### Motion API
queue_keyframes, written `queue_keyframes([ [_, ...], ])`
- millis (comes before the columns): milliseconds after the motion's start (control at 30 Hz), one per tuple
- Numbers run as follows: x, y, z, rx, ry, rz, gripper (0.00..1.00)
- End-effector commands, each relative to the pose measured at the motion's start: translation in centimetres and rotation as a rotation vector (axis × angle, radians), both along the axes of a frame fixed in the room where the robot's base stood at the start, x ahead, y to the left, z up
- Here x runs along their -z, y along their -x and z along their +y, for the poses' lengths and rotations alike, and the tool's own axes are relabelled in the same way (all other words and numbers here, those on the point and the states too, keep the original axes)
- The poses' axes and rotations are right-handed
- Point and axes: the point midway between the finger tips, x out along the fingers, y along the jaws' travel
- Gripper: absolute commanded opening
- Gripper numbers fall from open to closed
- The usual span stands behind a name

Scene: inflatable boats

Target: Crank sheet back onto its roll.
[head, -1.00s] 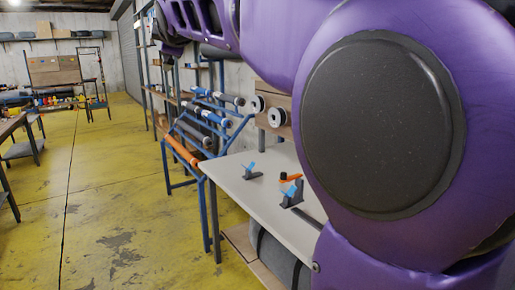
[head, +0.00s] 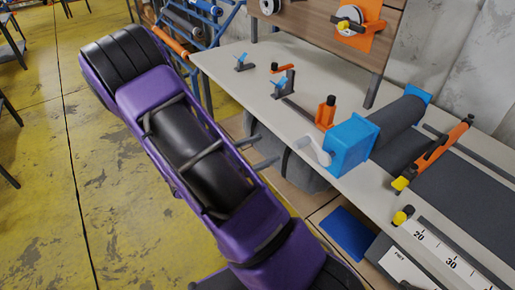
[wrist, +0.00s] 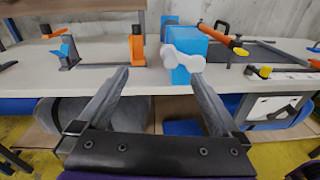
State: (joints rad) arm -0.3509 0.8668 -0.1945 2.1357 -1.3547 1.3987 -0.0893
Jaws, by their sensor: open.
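A dark grey roll (head: 393,128) lies on the light bench between blue end housings, the near one (head: 352,143) at the bench's front edge. A pale crank handle (head: 313,150) is on the near housing's outer face; in the wrist view the crank (wrist: 183,58) shows just beyond my fingertips, slightly right of centre. The dark sheet (head: 460,195) lies flat on the bench, spread to the right of the roll. My gripper (head: 266,152) is open and empty in front of the bench, apart from the crank. In the wrist view its fingers (wrist: 158,78) point toward the crank side.
A numbered ruler (head: 440,248) runs along the front edge. An orange-and-black post (head: 326,112) stands left of the housing. Blue-tipped stands (head: 283,84) are farther left. Shelves and a grey bundle (head: 300,165) are under the bench.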

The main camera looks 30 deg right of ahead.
Motion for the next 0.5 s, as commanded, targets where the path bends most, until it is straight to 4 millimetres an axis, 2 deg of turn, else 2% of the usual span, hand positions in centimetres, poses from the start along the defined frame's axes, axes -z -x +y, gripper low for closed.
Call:
queue_keyframes([
  [33, 0.8, 1.2, -0.6, -0.008, 0.026, 0.041, 1.00],
  [133, 1.7, 2.3, -0.9, -0.030, 0.052, 0.073, 1.00],
  [333, 2.1, 2.5, -1.7, -0.042, 0.064, 0.084, 1.00],
  [500, 2.1, 2.4, -3.5, -0.040, 0.063, 0.083, 1.00],
])
